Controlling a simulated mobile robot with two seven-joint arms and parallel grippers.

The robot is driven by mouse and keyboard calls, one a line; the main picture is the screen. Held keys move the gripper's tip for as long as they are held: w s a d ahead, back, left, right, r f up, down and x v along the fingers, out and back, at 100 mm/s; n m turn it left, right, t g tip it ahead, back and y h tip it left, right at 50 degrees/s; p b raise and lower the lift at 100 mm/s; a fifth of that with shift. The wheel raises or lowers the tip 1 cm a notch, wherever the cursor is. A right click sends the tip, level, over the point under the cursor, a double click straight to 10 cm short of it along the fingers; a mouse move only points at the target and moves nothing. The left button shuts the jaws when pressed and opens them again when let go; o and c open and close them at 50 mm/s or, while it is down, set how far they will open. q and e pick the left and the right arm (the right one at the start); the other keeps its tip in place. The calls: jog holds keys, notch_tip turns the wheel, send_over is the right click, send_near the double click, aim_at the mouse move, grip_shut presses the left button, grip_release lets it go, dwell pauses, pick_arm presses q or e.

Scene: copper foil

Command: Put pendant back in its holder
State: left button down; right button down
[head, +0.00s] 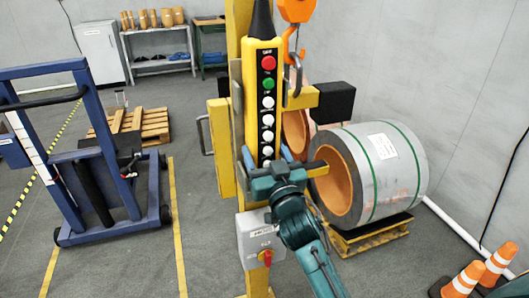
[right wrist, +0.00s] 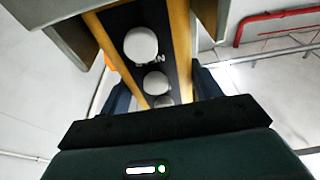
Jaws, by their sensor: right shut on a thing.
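The yellow pendant (head: 262,65) is upright in front of the yellow post, its red, green and white buttons facing me. My right gripper (head: 272,170) is shut on its lower end. In the right wrist view the pendant (right wrist: 150,62) runs up and away between the fingers of my right gripper (right wrist: 160,98). Grey bracket pieces, seemingly the holder (head: 237,88), show beside the pendant at its left edge. Plates also show on both sides in the right wrist view (right wrist: 52,25). The pendant hides most of the holder, so I cannot tell whether it is seated or just in front. My left gripper is out of view.
A grey switch box (head: 259,240) with a red knob is on the post below the gripper. A black block (head: 334,102) juts out right. An orange hook (head: 297,10) hangs above. A large coil (head: 385,170) stands right, a blue lift frame (head: 95,150) left.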

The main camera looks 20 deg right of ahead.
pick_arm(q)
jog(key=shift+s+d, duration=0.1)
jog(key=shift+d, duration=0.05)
pick_arm(e)
jog(key=c, duration=0.7)
grip_release()
jog(key=o, duration=0.5)
jog(key=shift+c, duration=0.2)
jog(key=shift+s+f, duration=0.2)
jog(key=shift+f, duration=0.1)
jog(key=b+v, duration=0.3)
jog(key=v, duration=1)
pick_arm(q)
jog(key=p, duration=0.3)
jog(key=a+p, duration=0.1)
jog(key=p, duration=0.2)
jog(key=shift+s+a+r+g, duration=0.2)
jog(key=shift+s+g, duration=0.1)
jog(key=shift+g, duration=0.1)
pick_arm(e)
jog(key=s+a+f+n+g+y, duration=0.1)
jog(key=s+f+g, duration=0.4)
jog(key=f, duration=0.5)
jog(key=s+a+f+n+g+y, duration=0.1)
jog(key=s+a+f+g, duration=0.1)
jog(key=s+f+g, duration=0.3)
jog(key=s+f, duration=0.3)
jog(key=f, duration=0.3)
jog(key=shift+f+n+y, duration=0.3)
